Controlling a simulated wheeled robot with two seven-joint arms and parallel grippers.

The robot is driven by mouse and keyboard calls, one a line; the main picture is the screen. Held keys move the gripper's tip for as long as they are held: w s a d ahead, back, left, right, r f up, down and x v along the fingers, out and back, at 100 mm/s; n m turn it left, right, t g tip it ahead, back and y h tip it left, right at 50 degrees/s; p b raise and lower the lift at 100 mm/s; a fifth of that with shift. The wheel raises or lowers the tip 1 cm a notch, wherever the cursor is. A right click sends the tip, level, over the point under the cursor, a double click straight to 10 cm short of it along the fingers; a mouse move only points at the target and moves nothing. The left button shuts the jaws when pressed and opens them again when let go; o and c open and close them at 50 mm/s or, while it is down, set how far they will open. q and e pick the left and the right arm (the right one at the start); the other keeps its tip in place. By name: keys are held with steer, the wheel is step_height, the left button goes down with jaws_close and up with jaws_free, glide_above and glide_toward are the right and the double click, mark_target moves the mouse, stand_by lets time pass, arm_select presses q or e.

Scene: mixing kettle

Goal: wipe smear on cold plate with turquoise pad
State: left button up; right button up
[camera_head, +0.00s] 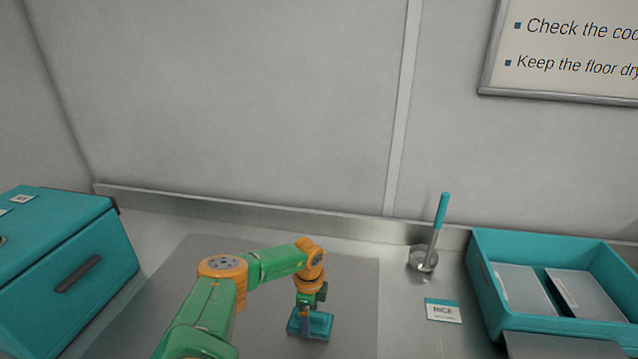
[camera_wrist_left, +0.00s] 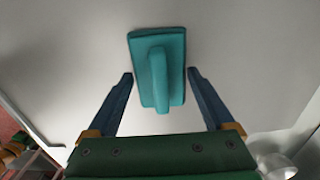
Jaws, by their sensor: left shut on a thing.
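The turquoise pad (camera_head: 320,329) is a flat block with a raised grip bar; it is at or just above the grey cold plate (camera_head: 354,290) in the head view. My left gripper (camera_head: 306,311) points down and is shut on the pad. In the left wrist view the pad (camera_wrist_left: 176,50) lies between the blue fingers of the left gripper (camera_wrist_left: 160,76), over the pale plate surface (camera_wrist_left: 70,65). I cannot make out a smear; my left arm hides part of the plate. My right gripper is not in view.
A turquoise box (camera_head: 70,270) with a dark handle stands left of the plate. To the right are a ladle-like tool with a turquoise handle (camera_head: 441,210), a RICE card (camera_head: 443,311) and a turquoise crate (camera_head: 480,275) holding flat grey pieces. A wall rises behind.

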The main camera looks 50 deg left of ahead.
mark_target(330, 325)
arm_select(q)
steer(key=s+a, duration=0.3)
steer(key=a, duration=0.1)
steer(key=shift+s+a, duration=0.35)
steer(key=shift+a, duration=0.05)
steer(key=shift+s+a+f+b, duration=0.1)
steer(key=shift+s+a+b, duration=0.2)
steer(key=shift+s+a, duration=0.8)
steer(key=shift+a, duration=0.05)
steer(key=shift+r, duration=0.2)
steer(key=shift+w+d+p, duration=0.2)
steer(key=shift+w+p, duration=0.1)
steer(key=shift+w+d+f, duration=0.1)
steer(key=shift+w+d, duration=0.25)
steer(key=shift+d, duration=0.2)
steer(key=shift+w+d+f, duration=0.1)
steer(key=shift+w+d, duration=0.2)
steer(key=shift+d, duration=0.2)
steer(key=shift+w+d+r, duration=0.15)
steer(key=shift+w+d, duration=2.4)
steer(key=shift+d, duration=0.15)
steer(key=shift+w+d, duration=0.55)
steer(key=shift+d, duration=0.25)
steer(key=shift+w+d, duration=0.55)
steer(key=shift+d, duration=0.2)
steer(key=shift+w+d+b, duration=0.3)
steer(key=shift+w+d, duration=0.85)
step_height(330, 325, up, 6)
steer(key=shift+p, duration=0.3)
